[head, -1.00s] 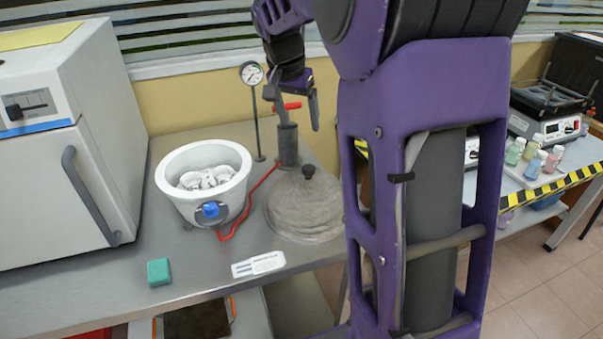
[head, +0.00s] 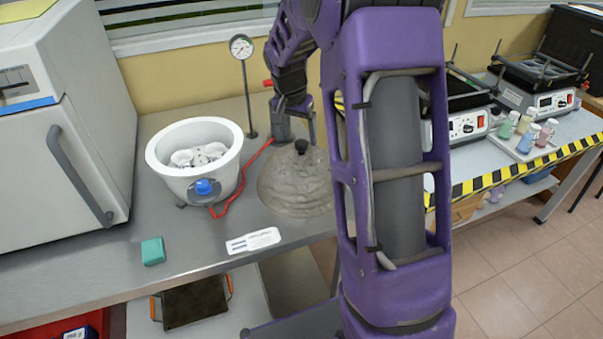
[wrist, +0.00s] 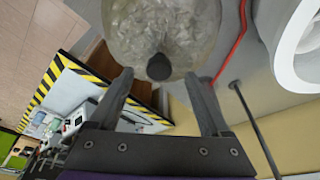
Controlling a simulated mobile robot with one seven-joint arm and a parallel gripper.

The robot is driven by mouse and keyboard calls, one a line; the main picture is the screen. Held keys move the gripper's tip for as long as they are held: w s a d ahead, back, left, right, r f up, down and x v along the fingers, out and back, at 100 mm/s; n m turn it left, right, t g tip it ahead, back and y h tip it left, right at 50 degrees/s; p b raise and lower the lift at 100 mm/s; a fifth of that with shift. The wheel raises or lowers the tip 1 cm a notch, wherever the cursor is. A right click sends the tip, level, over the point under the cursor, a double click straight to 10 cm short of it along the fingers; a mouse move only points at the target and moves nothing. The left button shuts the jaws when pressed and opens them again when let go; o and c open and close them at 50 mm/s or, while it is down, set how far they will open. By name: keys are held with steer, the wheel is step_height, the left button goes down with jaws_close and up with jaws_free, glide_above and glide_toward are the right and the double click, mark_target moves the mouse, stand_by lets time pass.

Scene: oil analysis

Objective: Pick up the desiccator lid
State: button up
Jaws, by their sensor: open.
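The desiccator lid (head: 293,190) is a clear, greyish dome with a dark knob (head: 302,146) on top. It rests on the metal bench, right of the white desiccator bowl (head: 175,178). My gripper (head: 294,125) is open and empty, above and just behind the knob in the head view. In the wrist view the lid (wrist: 165,25) is at the top, and its dark knob (wrist: 159,67) lies between and a little beyond my gripper's fingertips (wrist: 160,80). The fingers look apart from the knob. My arm hides the lid's right edge in the head view.
A red hose (head: 233,194) runs from the bowl to behind the lid. A gauge (head: 241,46) on a thin stand rises at the back. A white oven (head: 60,120) stands at left. A green block (head: 153,251) and a label card (head: 253,241) lie in front.

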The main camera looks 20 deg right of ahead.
mark_target(301, 143)
steer(key=x, duration=0.4)
steer(key=shift+w+d+f, duration=0.1)
steer(key=shift+d+f, duration=0.05)
steer(key=shift+f, duration=0.15)
jaws_close()
stand_by(1.1)
